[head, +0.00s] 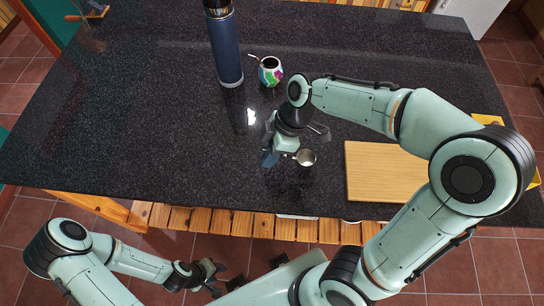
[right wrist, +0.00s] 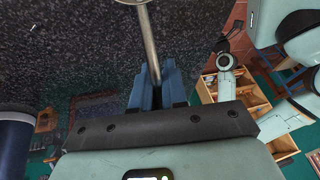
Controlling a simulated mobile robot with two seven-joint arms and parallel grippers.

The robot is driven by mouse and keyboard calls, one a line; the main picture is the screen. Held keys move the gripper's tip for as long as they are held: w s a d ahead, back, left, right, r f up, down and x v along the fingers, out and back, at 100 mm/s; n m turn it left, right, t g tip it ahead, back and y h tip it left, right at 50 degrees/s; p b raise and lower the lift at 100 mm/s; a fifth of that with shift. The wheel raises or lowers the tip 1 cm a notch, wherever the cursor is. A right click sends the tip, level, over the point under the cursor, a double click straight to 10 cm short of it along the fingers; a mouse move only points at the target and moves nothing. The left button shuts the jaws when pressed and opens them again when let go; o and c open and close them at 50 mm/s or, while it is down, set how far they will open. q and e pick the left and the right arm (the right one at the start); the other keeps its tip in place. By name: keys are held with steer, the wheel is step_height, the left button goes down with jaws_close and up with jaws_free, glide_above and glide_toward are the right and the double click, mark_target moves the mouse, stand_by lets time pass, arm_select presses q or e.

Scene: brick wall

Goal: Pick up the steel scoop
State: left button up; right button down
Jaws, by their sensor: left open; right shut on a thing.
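The steel scoop (head: 307,157) shows its round bowl in the head view, just right of my right gripper (head: 277,157), over the dark counter near its front edge. In the right wrist view its metal handle (right wrist: 149,42) runs down between the blue fingers of my right gripper (right wrist: 152,84), which are shut on it. I cannot tell whether the scoop touches the counter or hangs just above it. My left gripper (head: 212,277) is open and empty, low in front of the counter.
A wooden cutting board (head: 385,172) lies right of the scoop. A tall blue bottle (head: 226,45) and a colourful mate cup (head: 270,72) with a straw stand behind my right gripper. The dark counter (head: 130,125) is clear on the left. A slatted wooden shelf (head: 200,217) shows below its front edge.

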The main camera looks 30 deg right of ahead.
arm_select(q)
steer(key=w+r+p, duration=0.2)
steer(key=r, duration=0.1)
steer(key=shift+w, duration=0.25)
arm_select(e)
step_height(320, 180, up, 17)
arm_select(q)
steer(key=shift+s, duration=0.1)
stand_by(1.1)
